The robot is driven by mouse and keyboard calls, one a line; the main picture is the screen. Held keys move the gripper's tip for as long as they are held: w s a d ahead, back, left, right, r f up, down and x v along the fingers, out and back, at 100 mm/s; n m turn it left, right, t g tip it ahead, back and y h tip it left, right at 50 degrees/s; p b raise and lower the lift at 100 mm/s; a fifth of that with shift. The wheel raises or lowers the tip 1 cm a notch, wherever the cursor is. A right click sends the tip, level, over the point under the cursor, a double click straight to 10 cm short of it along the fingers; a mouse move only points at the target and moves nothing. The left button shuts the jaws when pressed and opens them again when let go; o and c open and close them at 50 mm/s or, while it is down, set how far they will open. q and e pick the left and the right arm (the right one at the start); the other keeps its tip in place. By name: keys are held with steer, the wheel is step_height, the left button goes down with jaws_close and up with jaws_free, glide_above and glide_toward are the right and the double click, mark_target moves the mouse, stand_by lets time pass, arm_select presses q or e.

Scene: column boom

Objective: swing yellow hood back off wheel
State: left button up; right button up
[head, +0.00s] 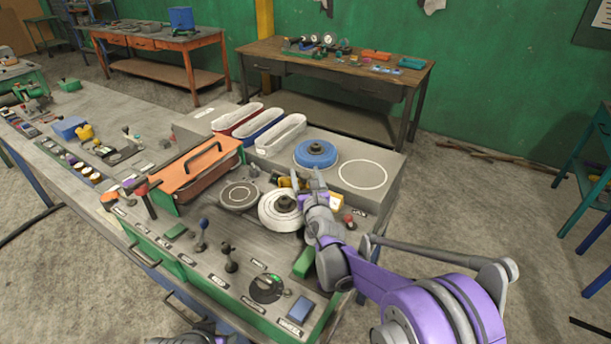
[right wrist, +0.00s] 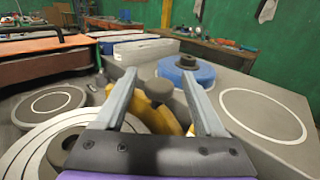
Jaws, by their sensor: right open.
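The yellow hood (head: 290,183) shows in part beside the white wheel (head: 276,212), partly hidden by my right gripper (head: 305,181). In the right wrist view, the hood (right wrist: 158,117) lies between and below my fingers, with a dark round knob (right wrist: 159,89) on top. My right gripper (right wrist: 158,74) is open, with one finger on each side of the knob in the picture. Contact cannot be told. The wheel (right wrist: 40,150) is at lower left there, partly covered by the gripper body. My left gripper's jaws are not seen.
A blue wheel (head: 316,152) and a white ring mark (head: 361,174) lie behind on the grey top. An orange cover with a handle (head: 198,165) stands left. Levers (head: 201,236) and a dial (head: 267,288) stand in front. A round grey disc (head: 239,195) lies beside the white wheel.

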steer(key=s+d, duration=0.2)
steer(key=s, duration=0.8)
steer(key=shift+s, duration=0.35)
steer(key=s+d+r+m+h, duration=0.2)
steer(key=s+d+m+h, duration=0.15)
steer(key=d+m, duration=0.5)
steer(key=s+d+r+m+h, duration=0.3)
steer(key=d+m+h, duration=0.1)
steer(key=d+m, duration=0.4)
steer(key=s+d+f+m+g+h, duration=0.2)
steer(key=s+d+f+m+g, duration=0.15)
steer(key=s+m, duration=0.35)
steer(key=s+a+f+m+g+y, duration=0.2)
steer(key=s+f+m+g+y, duration=0.1)
steer(key=s+m, duration=0.4)
steer(key=s+a+f+m+g+y, duration=0.2)
steer(key=s+f+m+g, duration=0.3)
steer(key=s, duration=0.6)
step_height(320, 180, down, 3)
steer(key=m+y, duration=0.1)
steer(key=m, duration=0.1)
steer(key=shift+a+m, duration=0.2)
steer(key=shift+m, duration=0.15)
